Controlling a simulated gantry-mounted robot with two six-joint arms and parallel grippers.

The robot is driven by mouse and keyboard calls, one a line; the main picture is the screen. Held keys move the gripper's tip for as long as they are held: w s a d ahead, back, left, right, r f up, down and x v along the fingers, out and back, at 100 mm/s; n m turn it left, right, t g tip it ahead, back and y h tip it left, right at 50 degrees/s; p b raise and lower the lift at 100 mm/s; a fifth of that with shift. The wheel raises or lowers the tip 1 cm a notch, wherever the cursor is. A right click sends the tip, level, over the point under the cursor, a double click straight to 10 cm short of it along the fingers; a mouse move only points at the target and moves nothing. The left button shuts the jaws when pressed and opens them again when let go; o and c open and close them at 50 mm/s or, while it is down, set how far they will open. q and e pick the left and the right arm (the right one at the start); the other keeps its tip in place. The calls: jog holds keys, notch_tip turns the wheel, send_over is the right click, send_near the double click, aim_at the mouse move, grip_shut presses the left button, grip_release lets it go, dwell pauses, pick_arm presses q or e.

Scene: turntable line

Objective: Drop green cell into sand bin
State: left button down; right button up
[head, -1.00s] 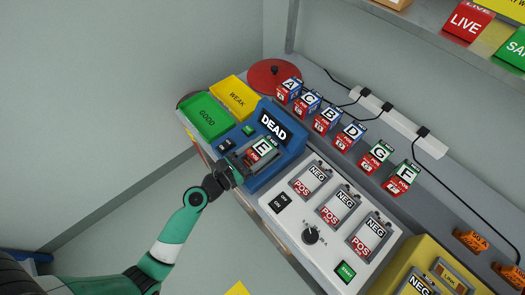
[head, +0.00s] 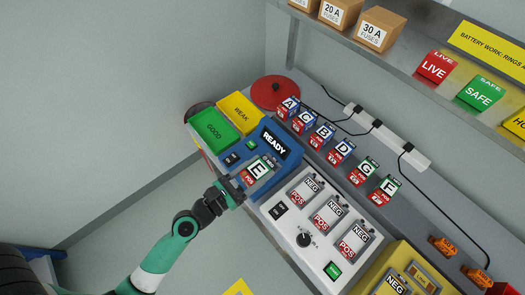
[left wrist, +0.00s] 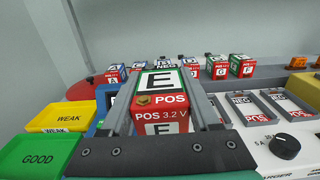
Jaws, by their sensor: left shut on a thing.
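Cell E, red below with a green-edged white label (head: 257,170), is held between the fingers of my left gripper (head: 236,186). It also shows large between the fingers in the left wrist view (left wrist: 160,100). The gripper is shut on it, over or just above the slot of the blue tester (head: 285,150), whose sign reads READY. Two other green-labelled cells, G (head: 363,172) and F (head: 384,190), stand in the row behind. I see nothing marked as a sand bin. A round red lid (head: 275,91) lies at the back left. My right gripper is out of view.
A green GOOD tray (head: 214,129) and a yellow WEAK tray (head: 241,111) sit left of the tester. Blue-labelled cells A to D line the back. A shelf (head: 420,45) overhangs the back right.

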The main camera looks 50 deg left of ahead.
pick_arm(q)
jog(key=s+d+r+p, duration=0.2)
jog(key=s+d+p, duration=0.1)
jog(key=s, duration=0.2)
jog(key=shift+s+d+r, duration=0.25)
jog(key=shift+d+r, duration=0.1)
